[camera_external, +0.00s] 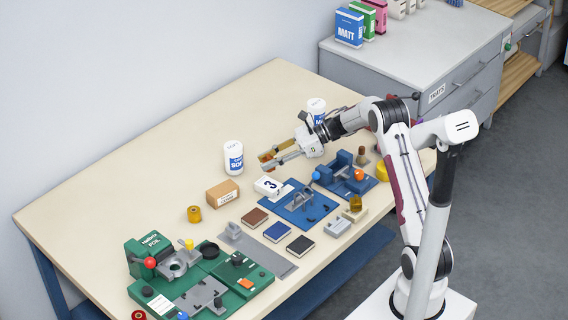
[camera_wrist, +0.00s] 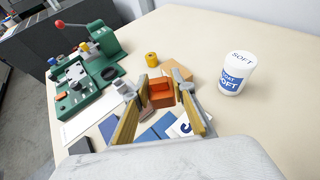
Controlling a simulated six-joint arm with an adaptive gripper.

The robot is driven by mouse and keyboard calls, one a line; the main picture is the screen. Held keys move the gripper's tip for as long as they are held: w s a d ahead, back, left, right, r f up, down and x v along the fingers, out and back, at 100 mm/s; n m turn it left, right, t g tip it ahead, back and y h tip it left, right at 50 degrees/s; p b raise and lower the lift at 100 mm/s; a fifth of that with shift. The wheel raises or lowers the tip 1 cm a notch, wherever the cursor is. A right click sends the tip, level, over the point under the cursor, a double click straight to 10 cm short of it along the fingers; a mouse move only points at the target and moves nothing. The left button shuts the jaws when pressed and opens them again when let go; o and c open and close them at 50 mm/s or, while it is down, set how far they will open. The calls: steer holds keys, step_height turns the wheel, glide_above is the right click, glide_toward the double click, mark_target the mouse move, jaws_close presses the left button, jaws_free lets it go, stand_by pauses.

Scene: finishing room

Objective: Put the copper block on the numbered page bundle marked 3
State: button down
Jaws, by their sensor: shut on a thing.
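My gripper (camera_external: 270,162) is shut on the copper block, an orange-brown block (camera_wrist: 161,93) that sits between the fingertips in the wrist view. In the external view the block is small and partly covered by the fingers. The page bundle marked 3 (camera_external: 268,187) is white with a dark number and lies on the table, below my fingertips in the picture. The block is held above the table, apart from the bundle. In the wrist view a white piece of the bundle (camera_wrist: 181,128) shows beside the right finger, which hides part of it.
A white and blue tub (camera_external: 234,158) and a cardboard box (camera_external: 222,193) stand nearby. A blue fixture (camera_external: 306,207) is right of the bundle. Brown, blue and black blocks (camera_external: 277,231) lie in front. A green foil machine (camera_external: 150,255) is at the near left. The table's far left is clear.

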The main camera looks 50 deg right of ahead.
steer(key=w+d+m+t, duration=0.1)
steer(key=w+d+r+m+h, duration=0.1)
steer(key=w+d, duration=0.1)
steer(key=shift+w+d+t+h, duration=0.2)
steer(key=shift+t+h, duration=0.1)
steer(key=shift+t, duration=0.1)
steer(key=shift+a+f, duration=0.1)
steer(key=shift+f, duration=0.05)
glide_above(269, 184)
steer(key=shift+w+f, duration=0.1)
steer(key=shift+f, duration=2.95)
steer(key=shift+f, duration=0.1)
steer(key=shift+f, duration=1.75)
steer(key=shift+f, duration=0.1)
